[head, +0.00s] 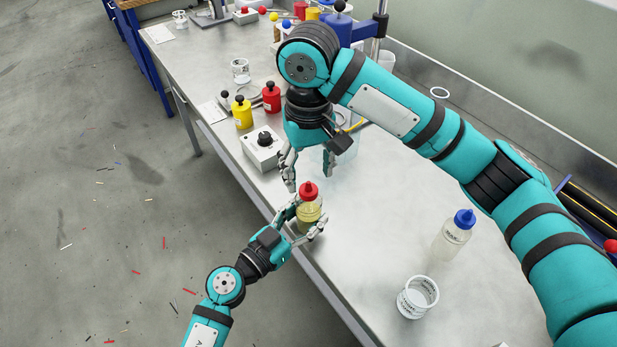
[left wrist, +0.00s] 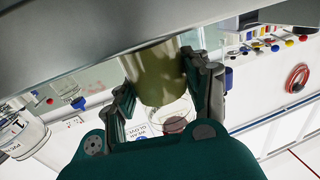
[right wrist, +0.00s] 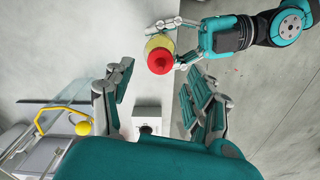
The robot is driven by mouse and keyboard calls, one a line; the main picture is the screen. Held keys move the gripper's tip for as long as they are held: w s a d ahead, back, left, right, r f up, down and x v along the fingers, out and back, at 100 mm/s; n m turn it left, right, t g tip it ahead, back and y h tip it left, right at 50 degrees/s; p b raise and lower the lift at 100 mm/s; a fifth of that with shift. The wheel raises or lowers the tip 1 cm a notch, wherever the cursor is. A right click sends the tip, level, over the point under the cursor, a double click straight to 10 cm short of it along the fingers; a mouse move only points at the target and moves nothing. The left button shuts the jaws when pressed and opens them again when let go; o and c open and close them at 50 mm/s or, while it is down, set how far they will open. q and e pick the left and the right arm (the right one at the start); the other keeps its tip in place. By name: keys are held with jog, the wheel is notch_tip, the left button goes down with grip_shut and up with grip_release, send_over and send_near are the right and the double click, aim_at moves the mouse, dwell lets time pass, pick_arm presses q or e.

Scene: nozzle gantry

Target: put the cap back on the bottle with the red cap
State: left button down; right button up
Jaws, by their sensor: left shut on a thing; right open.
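The bottle (head: 310,212) with yellowish liquid stands upright near the table's front edge. Its red cap (head: 309,190) sits on its top; I cannot tell whether it is tight. My left gripper (head: 306,217) is shut around the bottle's body, which also shows between its fingers in the left wrist view (left wrist: 157,72). My right gripper (head: 308,172) is open and empty, pointing down, just behind and above the cap. In the right wrist view the red cap (right wrist: 160,62) lies beyond the open fingers (right wrist: 158,98), apart from them.
A grey box with a black knob (head: 264,146), a yellow bottle (head: 242,112) and a red bottle (head: 271,97) stand behind to the left. A blue-capped bottle (head: 453,236) and a white-labelled cup (head: 417,297) stand to the right. The table between is clear.

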aim_at(309, 182)
jog(key=shift+r, duration=0.2)
jog(key=shift+c, duration=0.4)
jog(key=shift+r+n, duration=0.15)
jog(key=shift+n, duration=0.35)
jog(key=n, duration=0.3)
jog(key=r+n, duration=0.1)
jog(key=n, duration=0.2)
jog(key=shift+a+r, duration=0.1)
jog(key=shift+r, duration=0.05)
jog(key=n, duration=0.4)
jog(key=shift+r, duration=0.4)
jog(key=n, duration=0.5)
jog(key=shift+r+n, duration=0.4)
jog(key=shift+f, duration=4)
